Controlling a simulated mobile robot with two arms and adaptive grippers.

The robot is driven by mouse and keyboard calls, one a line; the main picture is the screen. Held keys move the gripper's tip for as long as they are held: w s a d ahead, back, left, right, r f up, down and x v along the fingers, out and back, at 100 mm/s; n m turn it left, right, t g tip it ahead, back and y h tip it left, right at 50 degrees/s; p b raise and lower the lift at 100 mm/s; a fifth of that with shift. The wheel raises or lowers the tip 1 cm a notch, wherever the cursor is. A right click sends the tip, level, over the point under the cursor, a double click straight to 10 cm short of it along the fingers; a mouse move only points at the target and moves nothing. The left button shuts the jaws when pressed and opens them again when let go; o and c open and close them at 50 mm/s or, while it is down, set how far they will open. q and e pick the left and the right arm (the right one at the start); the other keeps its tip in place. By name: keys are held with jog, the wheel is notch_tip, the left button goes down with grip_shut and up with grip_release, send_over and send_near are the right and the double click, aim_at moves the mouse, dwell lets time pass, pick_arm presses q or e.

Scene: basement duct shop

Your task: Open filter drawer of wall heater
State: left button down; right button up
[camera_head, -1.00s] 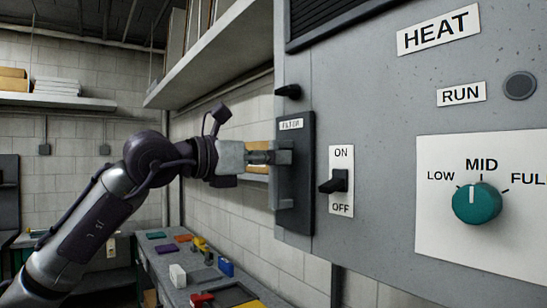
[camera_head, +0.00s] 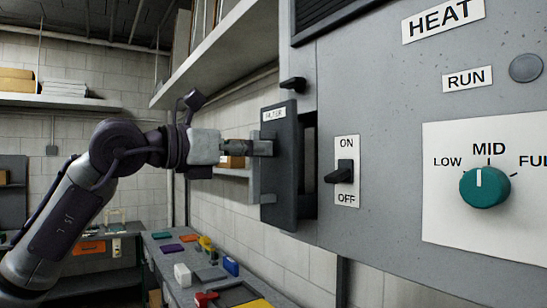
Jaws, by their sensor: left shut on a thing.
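The grey wall heater (camera_head: 400,110) fills the right of the head view. Its dark filter drawer (camera_head: 284,160), labelled FILTER, stands out from the heater's left part, with a dark gap (camera_head: 309,165) between its front and the heater. My left gripper (camera_head: 258,147) is shut on the drawer's handle (camera_head: 256,180) at the front's left side. The fingers partly hide the handle. My right gripper is not in view.
An ON/OFF switch (camera_head: 341,172), a black latch (camera_head: 293,84) and a teal knob (camera_head: 484,187) at MID stick out from the heater. A bench (camera_head: 157,247) with small coloured items stands below. A shelf (camera_head: 225,55) hangs above my arm.

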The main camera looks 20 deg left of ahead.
pick_arm(q)
jog(key=b+v, duration=0.2)
jog(key=v, duration=2.5)
jog(key=shift+b, duration=0.3)
jog(key=shift+a, duration=0.1)
jog(key=c, duration=1.2)
grip_release()
jog(key=shift+o, duration=0.2)
jog(key=v, duration=1.2)
